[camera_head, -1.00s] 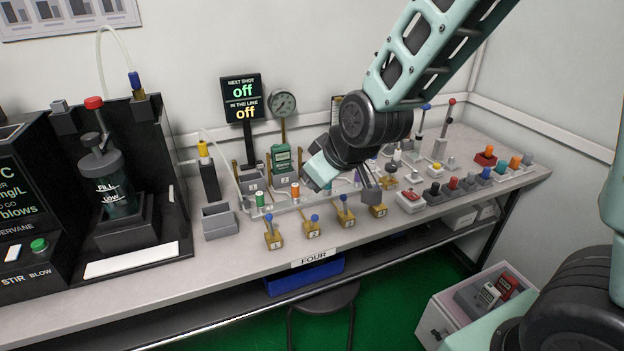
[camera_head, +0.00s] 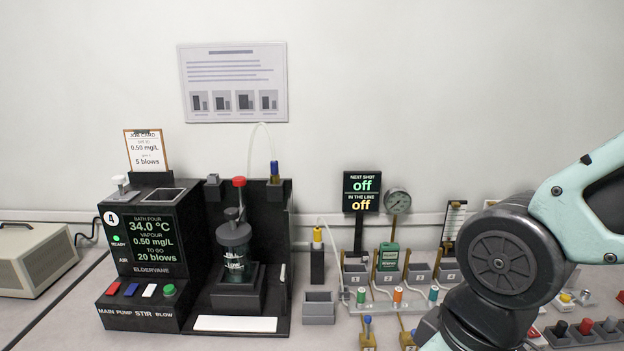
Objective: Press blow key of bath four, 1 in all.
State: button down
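Bath four (camera_head: 154,238) is a black unit with a badge marked 4, left of centre. Its screen reads 34.0 °C, vapour 0.50 mg/L, to go 20 blows. A green lamp (camera_head: 116,240) by the word READY is lit. The blow key (camera_head: 169,289) is the round green button at the right end of the sloping front panel, above the label BLOW. Nothing covers it. My arm comes in at the right, far to the right of the key. Its gripper fingers do not show; the arm's end runs out at the bottom edge.
Red, blue and white keys (camera_head: 149,290) sit left of the green one. A jar (camera_head: 234,250) stands in the black stand right of the panel. A sign (camera_head: 361,192) reads off twice. Small valves, a gauge (camera_head: 397,201) and a grey box (camera_head: 319,307) stand further right.

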aim_at(169, 290)
jog(key=u, duration=1.3)
